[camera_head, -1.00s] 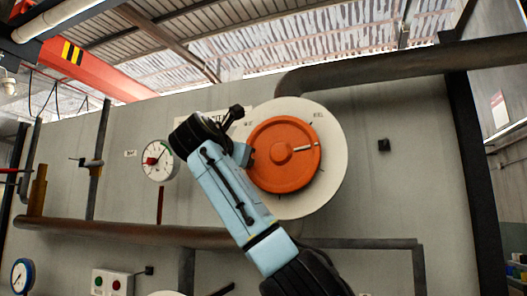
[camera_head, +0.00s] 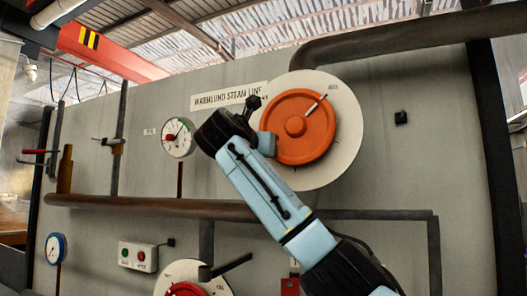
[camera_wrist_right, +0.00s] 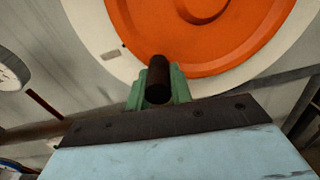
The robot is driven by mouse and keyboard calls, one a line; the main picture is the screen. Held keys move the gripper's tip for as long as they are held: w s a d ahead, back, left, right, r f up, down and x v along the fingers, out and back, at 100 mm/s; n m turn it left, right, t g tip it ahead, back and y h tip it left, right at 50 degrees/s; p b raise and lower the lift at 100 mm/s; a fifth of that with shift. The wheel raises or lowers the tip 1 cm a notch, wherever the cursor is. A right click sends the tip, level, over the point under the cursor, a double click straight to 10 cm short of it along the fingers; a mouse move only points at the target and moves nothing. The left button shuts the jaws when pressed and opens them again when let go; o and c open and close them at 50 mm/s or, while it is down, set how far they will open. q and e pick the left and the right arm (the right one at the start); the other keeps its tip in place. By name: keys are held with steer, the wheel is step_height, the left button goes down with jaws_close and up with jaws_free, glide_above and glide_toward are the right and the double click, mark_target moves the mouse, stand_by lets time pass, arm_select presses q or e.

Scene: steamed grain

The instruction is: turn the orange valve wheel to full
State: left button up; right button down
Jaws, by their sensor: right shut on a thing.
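The orange valve wheel (camera_head: 312,140) is mounted on a round white plate (camera_head: 348,140) on the grey wall. Its white pointer line slants up and right toward a small label (camera_head: 333,86) at the plate's upper right, too small to read surely. My right gripper (camera_head: 265,144) is at the wheel's left edge. In the right wrist view its green fingers (camera_wrist_right: 158,90) are shut around a dark cylindrical handle (camera_wrist_right: 158,78), with the orange wheel (camera_wrist_right: 200,30) just beyond. The wheel's left rim is partly hidden by my gripper. My left gripper is not in view.
A white gauge (camera_head: 177,137) is left of my wrist. A large brown pipe (camera_head: 400,47) runs above the wheel and another (camera_head: 130,206) below. A second dial with a dark lever (camera_head: 228,267) and a two-button box (camera_head: 138,256) sit lower down.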

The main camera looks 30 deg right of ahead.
steer(key=shift+s+d+r, duration=0.1)
steer(key=shift+d, duration=0.05)
steer(key=c, duration=1.6)
jaws_free()
steer(key=o, duration=0.3)
steer(key=shift+s+d, duration=0.15)
steer(key=shift+s, duration=0.2)
steer(key=shift+o, duration=0.2)
steer(key=shift+w+a, duration=0.2)
steer(key=shift+w, duration=0.05)
steer(key=shift+s+a, duration=0.15)
steer(key=shift+a, duration=0.1)
steer(key=b+v, duration=0.4)
steer(key=v, duration=0.8)
steer(key=shift+s+a, duration=0.25)
steer(key=shift+s, duration=0.1)
